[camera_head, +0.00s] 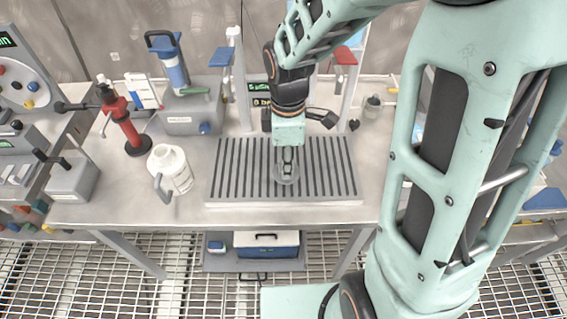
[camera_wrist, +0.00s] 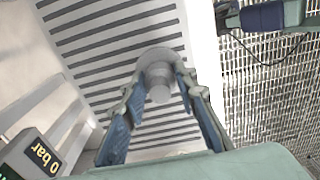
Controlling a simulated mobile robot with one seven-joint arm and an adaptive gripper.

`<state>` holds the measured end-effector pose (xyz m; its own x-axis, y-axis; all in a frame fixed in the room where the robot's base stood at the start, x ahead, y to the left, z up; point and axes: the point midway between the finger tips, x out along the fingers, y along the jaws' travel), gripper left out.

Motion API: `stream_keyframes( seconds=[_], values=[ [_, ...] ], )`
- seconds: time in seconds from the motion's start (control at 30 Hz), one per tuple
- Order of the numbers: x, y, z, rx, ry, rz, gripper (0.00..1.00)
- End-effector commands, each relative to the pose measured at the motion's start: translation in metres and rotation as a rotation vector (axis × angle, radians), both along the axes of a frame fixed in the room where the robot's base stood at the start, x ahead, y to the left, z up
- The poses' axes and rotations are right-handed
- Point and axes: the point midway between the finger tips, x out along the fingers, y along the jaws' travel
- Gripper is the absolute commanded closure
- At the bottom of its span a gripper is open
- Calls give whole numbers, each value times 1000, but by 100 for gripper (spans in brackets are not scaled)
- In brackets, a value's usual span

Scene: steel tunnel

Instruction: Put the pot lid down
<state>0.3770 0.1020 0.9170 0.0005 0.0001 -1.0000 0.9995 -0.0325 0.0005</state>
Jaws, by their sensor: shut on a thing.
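My gripper (camera_head: 287,163) points down over the grey slatted tray (camera_head: 222,168) in the middle of the steel table. It is shut on the pot lid (camera_head: 286,180), a small, pale, round piece. In the wrist view my blue-padded fingers (camera_wrist: 160,86) sit either side of the grey lid (camera_wrist: 156,54), with its round knob toward the camera. The slats of the tray (camera_wrist: 112,30) show behind the lid. I cannot tell whether the lid touches the slats or hangs just above them. The fingers partly hide it in the head view.
A white jug (camera_head: 170,166) stands left of the tray, with a red stand (camera_head: 124,118) behind it. A blue-topped pump (camera_head: 170,62) is at the back left. Posts and a display reading "0 bar" (camera_wrist: 42,156) stand behind the tray. The tray's slats around the lid are clear.

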Motion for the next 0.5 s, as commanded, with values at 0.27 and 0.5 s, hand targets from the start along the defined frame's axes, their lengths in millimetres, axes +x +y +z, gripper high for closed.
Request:
stream_keyframes(
  seconds=[0.27,0.5],
  values=[
    [6,7,-25,0,0,0,97],
    [6,6,-41,0,0,-1,97]
  ],
)
